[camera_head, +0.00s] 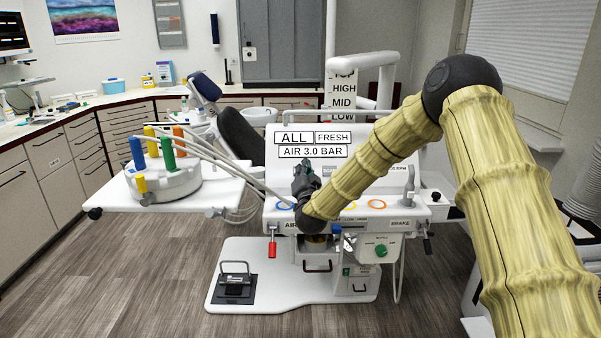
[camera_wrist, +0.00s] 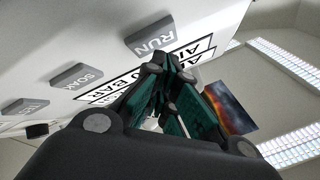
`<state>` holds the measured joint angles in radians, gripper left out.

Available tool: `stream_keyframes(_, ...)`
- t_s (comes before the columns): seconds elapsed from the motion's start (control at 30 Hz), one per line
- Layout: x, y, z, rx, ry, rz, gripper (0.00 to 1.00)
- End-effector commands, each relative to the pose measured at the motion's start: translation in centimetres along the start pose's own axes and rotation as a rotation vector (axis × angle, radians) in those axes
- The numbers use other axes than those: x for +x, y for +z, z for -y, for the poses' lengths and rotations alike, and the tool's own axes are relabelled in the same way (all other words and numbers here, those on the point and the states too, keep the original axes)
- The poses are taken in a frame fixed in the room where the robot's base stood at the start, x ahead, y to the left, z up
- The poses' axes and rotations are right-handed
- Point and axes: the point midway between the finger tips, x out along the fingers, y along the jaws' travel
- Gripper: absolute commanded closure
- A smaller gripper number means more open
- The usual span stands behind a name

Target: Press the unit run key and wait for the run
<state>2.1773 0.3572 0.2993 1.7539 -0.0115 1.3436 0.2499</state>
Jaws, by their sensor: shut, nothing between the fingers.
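The run key (camera_wrist: 151,40) is a grey raised block marked RUN on the white panel of the unit (camera_head: 270,160). In the wrist view it lies just beyond my fingertips. My gripper (camera_wrist: 167,62) is shut and empty, its dark fingers with green inner faces pointing at the panel near that key. I cannot tell whether the tips touch it. In the head view my gripper (camera_head: 306,168) stands in front of the panel, below the ALL / FRESH / AIR 3.0 BAR sign (camera_head: 313,151), and hides the run key.
The soak key (camera_wrist: 76,76) and another grey key (camera_wrist: 26,106) line up beside the run key. A white tray arm (camera_head: 105,191) with a round holder of coloured handles (camera_head: 165,185) stands to the left. A foot pedal (camera_head: 234,285) sits on the base plate below.

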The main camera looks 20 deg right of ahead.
Motion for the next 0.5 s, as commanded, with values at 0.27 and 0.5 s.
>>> stream_keyframes(0.27, -0.03, 0.28, -0.44, -0.002, 0.003, 0.002, 1.00)
stream_keyframes(0.5, 0.10, 0.42, -0.65, -0.003, 0.004, 0.003, 1.00)
